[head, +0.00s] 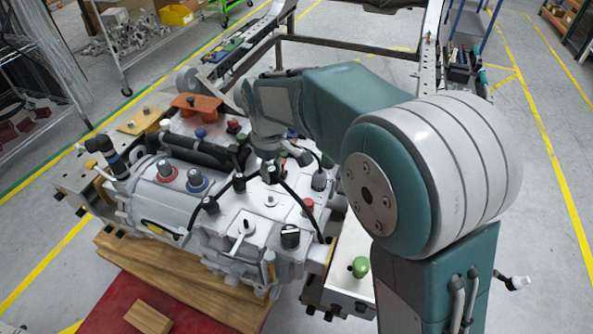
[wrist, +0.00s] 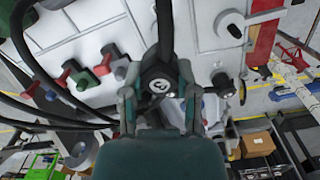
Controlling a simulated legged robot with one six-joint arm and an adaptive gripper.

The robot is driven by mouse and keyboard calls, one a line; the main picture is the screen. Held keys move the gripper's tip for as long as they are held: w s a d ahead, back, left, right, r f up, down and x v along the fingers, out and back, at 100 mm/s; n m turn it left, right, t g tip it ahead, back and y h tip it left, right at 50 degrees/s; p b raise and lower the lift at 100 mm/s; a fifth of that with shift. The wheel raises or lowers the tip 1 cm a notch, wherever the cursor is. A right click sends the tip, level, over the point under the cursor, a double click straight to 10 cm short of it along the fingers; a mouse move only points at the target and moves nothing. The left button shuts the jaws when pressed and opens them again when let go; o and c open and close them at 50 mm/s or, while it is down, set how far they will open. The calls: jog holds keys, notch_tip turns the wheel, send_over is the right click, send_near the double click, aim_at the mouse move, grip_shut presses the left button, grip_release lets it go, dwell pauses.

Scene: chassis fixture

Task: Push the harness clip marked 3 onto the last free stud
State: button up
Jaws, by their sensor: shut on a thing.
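In the wrist view my gripper (wrist: 158,90) is shut on a black harness clip (wrist: 158,86) with a white 3 on its round face. A black cable runs from it toward the top of that view. In the head view my gripper (head: 277,150) is low over the white chassis (head: 262,210), partly hidden by my arm. Black harness clips sit on the chassis, one in front (head: 210,204) and one behind it (head: 239,182). Whether the held clip touches a stud is unclear.
Red and blue knobs (head: 166,170) stand on the chassis's left side. A black-topped knob (head: 290,236) stands near the front and a green knob (head: 360,266) at the right. Loose cables cross the work area. A wooden board (head: 180,285) lies under the chassis.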

aim_at(270, 196)
jog(key=shift+w+a+f, duration=0.1)
jog(key=shift+a+f, duration=0.15)
jog(key=shift+a, duration=0.3)
jog(key=shift+f, duration=2)
jog(key=shift+f, duration=0.15)
jog(key=shift+f, duration=0.8)
jog(key=shift+d+f, duration=0.1)
jog(key=shift+f, duration=0.4)
jog(key=o, duration=0.9)
